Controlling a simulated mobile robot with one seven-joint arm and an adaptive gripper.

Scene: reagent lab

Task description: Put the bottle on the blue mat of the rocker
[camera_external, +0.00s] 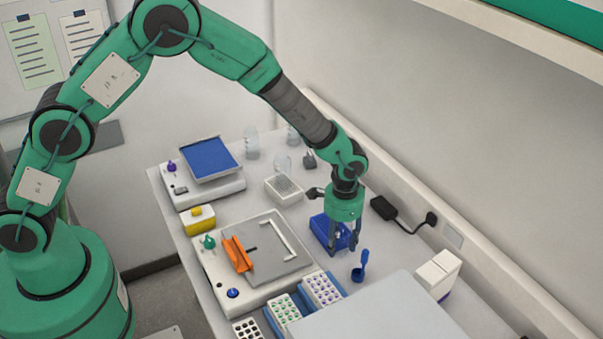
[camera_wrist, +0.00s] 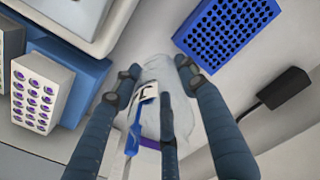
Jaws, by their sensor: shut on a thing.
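My gripper (camera_external: 345,249) is low over the right side of the bench, in front of the blue rack. The mat is bare and well away from my gripper.
A blue perforated rack (camera_external: 322,229) is beside my gripper, also in the wrist view (camera_wrist: 226,35). A blue scoop (camera_external: 361,266) and white box (camera_external: 437,274) are nearby. A shaker with an orange clamp (camera_external: 238,252) and a white tray (camera_external: 284,190) lie towards the rocker. Clear glassware (camera_external: 251,143) stands behind.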

